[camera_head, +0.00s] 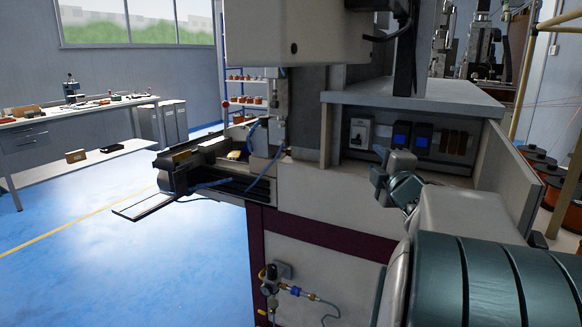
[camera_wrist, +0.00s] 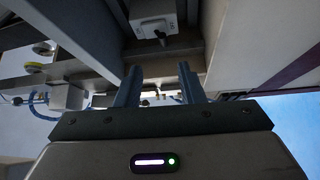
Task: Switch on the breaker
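The breaker (camera_head: 360,133) is a small pale box with a dark switch, set in the open recess of the machine cabinet. It also shows in the wrist view as a white box (camera_wrist: 152,12) at the top, with a dark lever (camera_wrist: 160,38) sticking out. My gripper (camera_head: 379,165) is in front of the recess, a little right of and below the breaker in the head view. In the wrist view my gripper (camera_wrist: 160,70) has its two fingers apart with nothing between them. The lever appears beyond the fingertips, apart from them. Which way the lever is set I cannot tell.
Right of the breaker are dark modules with blue displays (camera_head: 402,134) and brown blocks (camera_head: 453,142). A shelf (camera_head: 415,97) overhangs the recess, and an open panel (camera_head: 517,180) stands at its right. Blue floor (camera_head: 150,260) is clear at left.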

